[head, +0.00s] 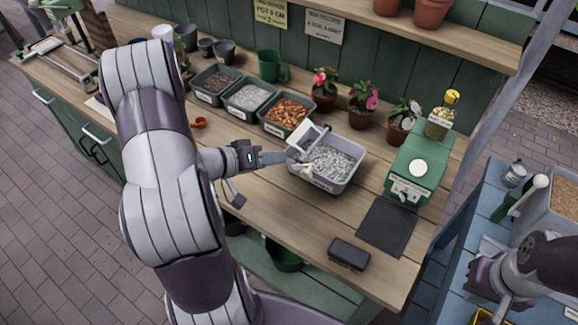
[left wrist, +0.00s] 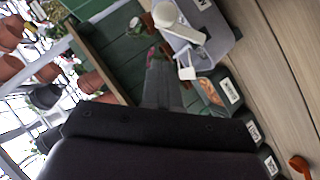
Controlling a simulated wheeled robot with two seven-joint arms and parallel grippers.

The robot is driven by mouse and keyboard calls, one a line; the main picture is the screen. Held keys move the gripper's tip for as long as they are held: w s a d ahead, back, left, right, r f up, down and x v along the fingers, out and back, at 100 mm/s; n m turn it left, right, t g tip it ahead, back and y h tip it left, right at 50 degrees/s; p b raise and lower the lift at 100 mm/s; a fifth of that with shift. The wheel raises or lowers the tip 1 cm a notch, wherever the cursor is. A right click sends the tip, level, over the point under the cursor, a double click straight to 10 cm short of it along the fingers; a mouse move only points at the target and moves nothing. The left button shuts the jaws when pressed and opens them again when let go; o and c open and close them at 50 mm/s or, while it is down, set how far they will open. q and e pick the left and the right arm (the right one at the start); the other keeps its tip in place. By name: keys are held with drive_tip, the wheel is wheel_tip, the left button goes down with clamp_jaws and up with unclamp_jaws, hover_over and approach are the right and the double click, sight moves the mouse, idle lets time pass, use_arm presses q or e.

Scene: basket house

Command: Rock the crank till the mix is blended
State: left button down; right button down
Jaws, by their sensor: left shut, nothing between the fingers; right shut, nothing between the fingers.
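A grey mixing tub (head: 351,182) holding a pale, speckled mix (head: 330,163) stands on the wooden bench. A white crank part (head: 306,137) sits at the tub's left rim; its white pieces also show in the left wrist view (left wrist: 188,35), beside the tub (left wrist: 224,14). My left gripper (head: 287,157) is shut and empty, its fingertips at the tub's left side close to the crank. I cannot tell whether they touch it. The fingers also show in the left wrist view (left wrist: 160,75). Part of my right arm shows at the lower right of the head view, its gripper out of sight.
Bins of dark soil (head: 217,83), pale grit (head: 249,97) and orange chips (head: 287,113) stand behind. Flowerpots (head: 362,117) line the back. A green box (head: 418,168), dark mat (head: 386,227) and black brush (head: 349,254) lie right and front. Bare bench lies before the tub.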

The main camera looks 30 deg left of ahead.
sight(303, 171)
use_arm(q)
drive_tip(key=shift+w+d+f, duration=0.3)
drive_tip(key=shift+d+f, duration=0.5)
drive_tip(key=shift+d, duration=0.15)
drive_tip(key=shift+w+d+f, duration=0.3)
drive_tip(key=shift+d+f, duration=0.45)
drive_tip(key=shift+d, duration=0.15)
drive_tip(key=shift+d, duration=0.1)
drive_tip(key=shift+s+d+p, duration=0.1)
drive_tip(key=shift+d+p, duration=0.2)
drive_tip(key=shift+p, duration=0.05)
drive_tip(key=shift+d+f, duration=0.15)
drive_tip(key=shift+f, duration=0.1)
